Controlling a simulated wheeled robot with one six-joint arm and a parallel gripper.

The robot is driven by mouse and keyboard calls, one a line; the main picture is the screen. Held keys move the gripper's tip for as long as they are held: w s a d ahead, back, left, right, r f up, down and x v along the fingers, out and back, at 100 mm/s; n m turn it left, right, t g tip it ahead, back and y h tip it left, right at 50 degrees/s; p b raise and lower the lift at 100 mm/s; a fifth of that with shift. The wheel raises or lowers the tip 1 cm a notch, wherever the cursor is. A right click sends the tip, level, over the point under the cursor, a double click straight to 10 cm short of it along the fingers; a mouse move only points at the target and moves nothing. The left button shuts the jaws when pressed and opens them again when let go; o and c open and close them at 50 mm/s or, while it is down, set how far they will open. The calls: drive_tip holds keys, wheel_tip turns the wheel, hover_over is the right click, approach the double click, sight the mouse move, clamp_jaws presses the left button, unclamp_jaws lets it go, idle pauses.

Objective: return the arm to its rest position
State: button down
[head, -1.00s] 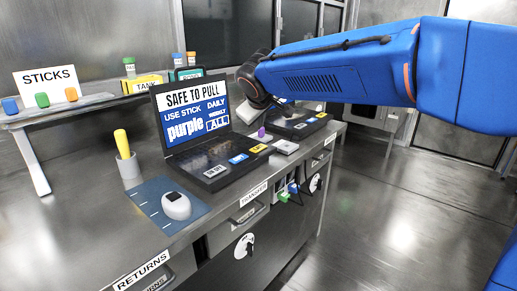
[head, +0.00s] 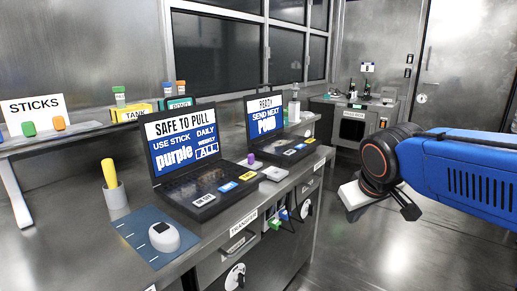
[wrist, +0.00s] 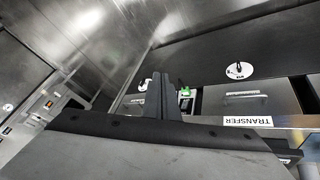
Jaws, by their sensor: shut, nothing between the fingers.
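My blue arm (head: 465,165) comes in from the right edge of the head view. Its dark round wrist joint (head: 385,160) points left, with a pale block and my dark gripper (head: 409,211) below it. My gripper is clear of the counter, over open floor to its right. In the wrist view my dark fingers (wrist: 158,92) are together and hold nothing. Counter drawers show beyond them in that view.
The metal counter (head: 105,240) carries a "SAFE TO PULL" laptop (head: 180,150), a "READY" laptop (head: 268,118), a white mouse-like device (head: 163,237) and a yellow-handled stick in a cup (head: 116,195). A bench (head: 352,125) stands at the back. The floor (head: 400,250) right of the counter is clear.

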drive_tip(key=s+d+f+m, duration=0.1)
drive_tip(key=s+d+f, duration=0.1)
drive_tip(key=s+f, duration=0.3)
drive_tip(key=s+d+f+m+g, duration=0.1)
drive_tip(key=s+f, duration=0.4)
drive_tip(key=s, duration=0.6)
drive_tip(key=shift+s+d+f+m+y, duration=0.2)
drive_tip(key=shift+d+f+m+y, duration=0.1)
drive_tip(key=shift+d+m, duration=0.65)
